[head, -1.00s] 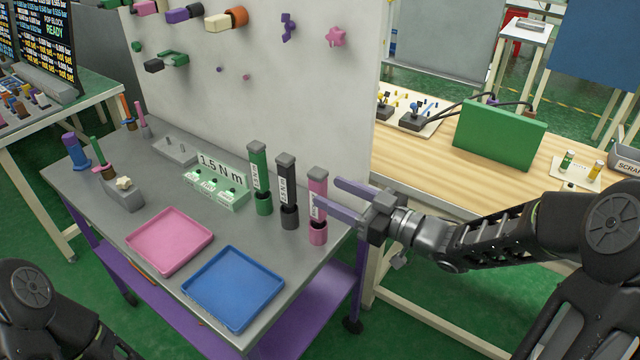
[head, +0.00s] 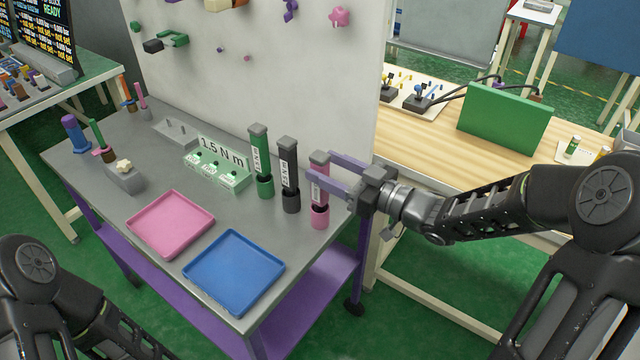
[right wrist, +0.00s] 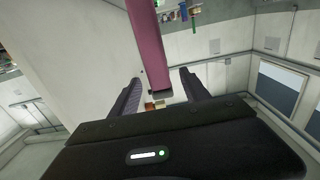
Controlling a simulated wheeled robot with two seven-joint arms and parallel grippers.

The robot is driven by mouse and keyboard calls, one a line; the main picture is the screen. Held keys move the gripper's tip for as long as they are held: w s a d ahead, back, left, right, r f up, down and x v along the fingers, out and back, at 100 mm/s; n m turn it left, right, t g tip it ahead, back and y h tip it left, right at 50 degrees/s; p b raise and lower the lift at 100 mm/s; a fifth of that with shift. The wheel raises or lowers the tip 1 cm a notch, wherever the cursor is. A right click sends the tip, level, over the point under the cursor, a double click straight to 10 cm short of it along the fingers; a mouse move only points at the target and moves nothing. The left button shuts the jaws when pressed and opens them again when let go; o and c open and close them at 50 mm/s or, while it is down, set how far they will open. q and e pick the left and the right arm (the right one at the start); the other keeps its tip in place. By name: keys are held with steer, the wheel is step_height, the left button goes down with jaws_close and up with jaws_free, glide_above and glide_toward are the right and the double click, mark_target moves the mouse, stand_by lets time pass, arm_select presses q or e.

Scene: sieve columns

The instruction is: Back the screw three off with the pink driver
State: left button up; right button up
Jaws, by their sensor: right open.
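The pink driver (head: 319,205) stands upright near the right end of the grey table, in line with a black and a green driver. My right gripper (head: 318,163) is open, its two purple fingers reaching in from the right at the driver's upper part, one on each side. In the right wrist view the pink driver (right wrist: 149,45) shows between the spread fingers (right wrist: 160,78), with gaps beside it. The pale green block (head: 217,176) with small screws stands behind the trays, before a "1.5 N m" sign. I cannot read which screw is three. My left gripper is out of frame.
The black driver (head: 289,178) stands close left of the pink one, and the green driver (head: 262,165) beyond it. A pink tray (head: 170,224) and a blue tray (head: 233,272) lie in front. A white board (head: 270,75) rises behind the table.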

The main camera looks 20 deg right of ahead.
steer(key=p+x, duration=0.1)
steer(key=x, duration=0.4)
steer(key=shift+w, duration=0.1)
stand_by(0.6)
jaws_close()
stand_by(0.4)
steer(key=shift+r, duration=0.1)
stand_by(0.7)
